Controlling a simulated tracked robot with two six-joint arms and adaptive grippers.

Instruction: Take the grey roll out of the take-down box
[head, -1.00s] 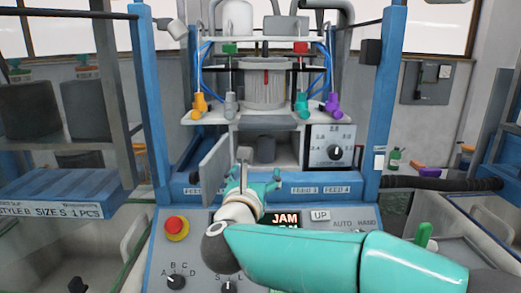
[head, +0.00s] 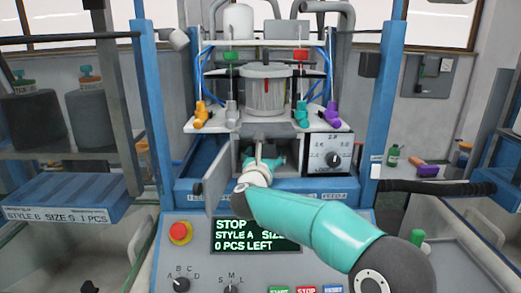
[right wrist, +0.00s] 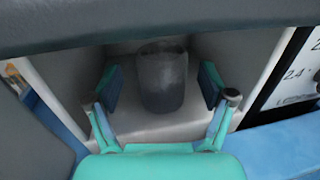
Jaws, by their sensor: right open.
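The grey roll (right wrist: 162,78) stands upright inside the take-down box (right wrist: 92,62), seen in the right wrist view. My right gripper (right wrist: 160,88) is open, with one finger on each side of the roll and a visible gap on both sides. In the head view my right gripper (head: 262,160) reaches into the box opening below the knitting cylinder (head: 268,95), and it hides the roll there. The box's grey door (head: 218,178) stands swung open on the left. My left gripper is not in view.
A dark bar (right wrist: 160,22) crosses above the opening in the right wrist view. The dial panel (head: 328,153) stands close to the right of the opening. The control panel (head: 190,262) lies below my right arm, with its display (head: 250,235) reading STOP, 0 PCS LEFT.

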